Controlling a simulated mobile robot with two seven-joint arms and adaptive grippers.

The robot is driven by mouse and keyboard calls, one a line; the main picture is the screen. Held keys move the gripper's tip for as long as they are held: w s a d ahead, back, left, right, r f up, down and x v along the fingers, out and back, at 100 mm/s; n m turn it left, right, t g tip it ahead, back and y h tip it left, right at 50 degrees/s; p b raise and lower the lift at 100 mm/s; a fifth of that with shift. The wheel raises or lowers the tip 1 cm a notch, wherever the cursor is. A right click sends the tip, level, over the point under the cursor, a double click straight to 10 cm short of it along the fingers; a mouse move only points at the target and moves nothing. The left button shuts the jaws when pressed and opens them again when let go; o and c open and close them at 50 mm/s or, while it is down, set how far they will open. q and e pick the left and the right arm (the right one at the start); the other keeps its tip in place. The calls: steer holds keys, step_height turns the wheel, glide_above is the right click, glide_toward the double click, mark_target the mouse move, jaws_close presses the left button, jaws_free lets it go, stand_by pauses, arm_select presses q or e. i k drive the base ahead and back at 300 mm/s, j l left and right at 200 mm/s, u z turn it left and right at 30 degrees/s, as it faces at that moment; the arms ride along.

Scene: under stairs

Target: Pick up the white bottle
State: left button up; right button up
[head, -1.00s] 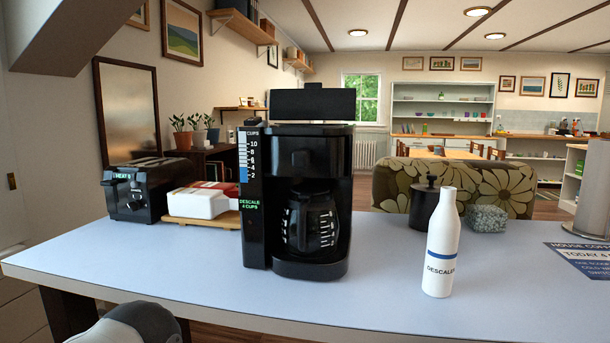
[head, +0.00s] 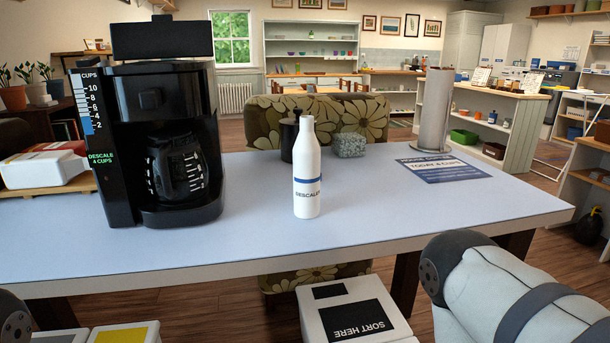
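The white bottle (head: 307,180) stands upright on the pale blue table (head: 420,217), near its front edge and right of the coffee maker. It has a blue band and dark lettering that reads "DESCALER". Part of my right arm shows at the lower right, and a small part of my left arm shows at the lower left. Neither gripper is in the picture. Nothing touches the bottle.
A black coffee maker (head: 150,110) with a glass carafe stands left of the bottle. A black canister (head: 288,140), a speckled grey block (head: 349,145) and a steel cylinder (head: 434,110) stand behind. A blue sign (head: 444,168) lies at right. A "SORT HERE" bin (head: 352,315) sits below.

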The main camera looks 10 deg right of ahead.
mark_target(306, 151)
steer(key=j, duration=0.65)
steer(key=k+j+z, duration=0.1)
steer(key=j, duration=0.55)
steer(key=i+j, duration=0.1)
steer(key=j, duration=0.25)
steer(key=i+l, duration=0.25)
